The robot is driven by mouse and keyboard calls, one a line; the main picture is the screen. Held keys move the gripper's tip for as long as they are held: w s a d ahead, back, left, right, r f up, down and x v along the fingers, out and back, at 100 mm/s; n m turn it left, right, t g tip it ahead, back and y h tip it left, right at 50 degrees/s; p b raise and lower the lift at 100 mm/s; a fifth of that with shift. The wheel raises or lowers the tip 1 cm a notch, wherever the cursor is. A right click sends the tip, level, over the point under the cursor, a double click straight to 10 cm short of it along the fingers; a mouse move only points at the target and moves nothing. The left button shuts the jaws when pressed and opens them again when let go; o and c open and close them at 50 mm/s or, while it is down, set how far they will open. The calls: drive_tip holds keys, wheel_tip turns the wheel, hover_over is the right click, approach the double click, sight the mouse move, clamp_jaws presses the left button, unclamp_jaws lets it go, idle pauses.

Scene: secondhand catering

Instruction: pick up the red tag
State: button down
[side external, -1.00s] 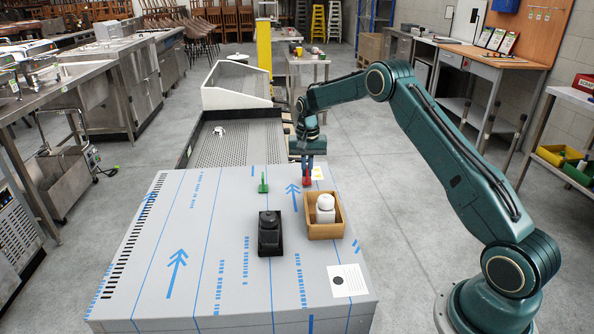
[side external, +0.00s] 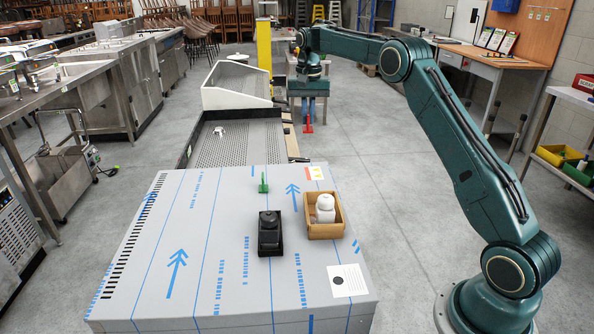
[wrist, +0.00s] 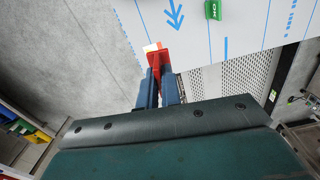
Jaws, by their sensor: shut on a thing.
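The red tag (side external: 308,122) is held between the fingers of my gripper (side external: 308,107), raised above the far edge of the grey work surface (side external: 200,290) in the side external view. In the wrist view the red tag (wrist: 158,60) sticks out past the two blue fingertips of my gripper (wrist: 159,85), which are shut on it. A green tag (side external: 263,183) stands on the work surface and also shows at the top of the wrist view (wrist: 213,9).
A wooden box (side external: 337,225) with a white object (side external: 325,207) and a black holder with a dark object (side external: 269,238) stand on the work surface. A perforated tray (side external: 240,145) lies behind it. The left part of the surface is clear.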

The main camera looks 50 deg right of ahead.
drive_tip(key=shift+r, duration=0.8)
drive_tip(key=shift+s+a, duration=0.1)
